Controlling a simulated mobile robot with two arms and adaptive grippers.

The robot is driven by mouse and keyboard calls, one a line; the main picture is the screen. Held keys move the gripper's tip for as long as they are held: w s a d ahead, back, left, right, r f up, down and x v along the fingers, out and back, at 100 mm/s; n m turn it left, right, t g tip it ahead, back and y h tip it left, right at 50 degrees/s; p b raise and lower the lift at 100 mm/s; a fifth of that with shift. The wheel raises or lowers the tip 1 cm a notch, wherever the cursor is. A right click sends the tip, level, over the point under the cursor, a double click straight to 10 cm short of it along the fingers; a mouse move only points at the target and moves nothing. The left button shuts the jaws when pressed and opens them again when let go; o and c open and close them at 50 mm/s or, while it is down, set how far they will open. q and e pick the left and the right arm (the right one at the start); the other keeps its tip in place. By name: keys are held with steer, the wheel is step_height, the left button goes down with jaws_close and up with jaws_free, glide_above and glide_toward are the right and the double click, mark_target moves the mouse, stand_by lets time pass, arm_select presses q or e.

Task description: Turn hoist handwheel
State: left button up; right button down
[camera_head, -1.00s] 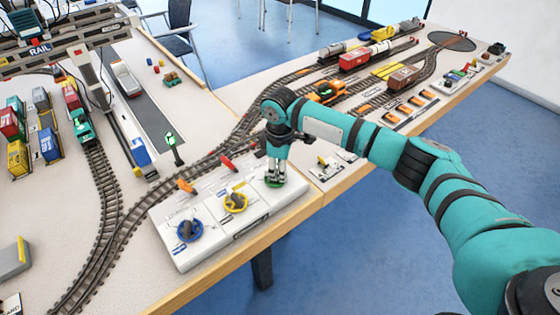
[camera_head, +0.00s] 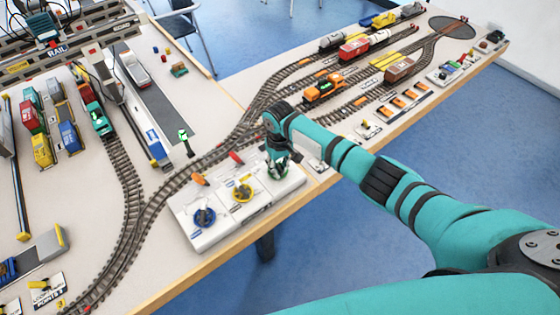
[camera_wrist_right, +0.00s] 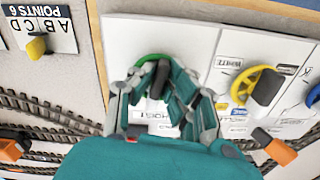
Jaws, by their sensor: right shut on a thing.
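The control panel (camera_head: 222,212) is a white box at the table's front edge with a row of handwheels. The green handwheel (camera_wrist_right: 152,58) is at the panel's right end in the head view, with a partly covered label in the wrist view that seems to read HOIST. My right gripper (camera_head: 279,172) points down onto this wheel. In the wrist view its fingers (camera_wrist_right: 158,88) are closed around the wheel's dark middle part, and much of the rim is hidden. The yellow handwheel (camera_head: 242,193) and blue handwheel (camera_head: 204,217) stand free beside it. My left gripper is not in view.
Orange lever (camera_head: 199,179) and red lever (camera_head: 236,157) stand behind the wheels. Model tracks curve close behind the panel, with a green signal (camera_head: 184,138) beyond. The gantry crane (camera_head: 62,50) stands at the upper left. Open floor lies in front of the table.

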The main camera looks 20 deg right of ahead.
mark_target(279, 168)
steer(key=shift+a+r+m+p, duration=0.1)
steer(key=shift+r+m+p, duration=0.05)
steer(key=shift+m+p, duration=0.3)
steer(key=shift+m, duration=0.25)
steer(key=shift+w, duration=0.1)
steer(key=c, duration=1.4)
jaws_free()
steer(key=shift+o, duration=0.2)
step_height(279, 168, up, 12)
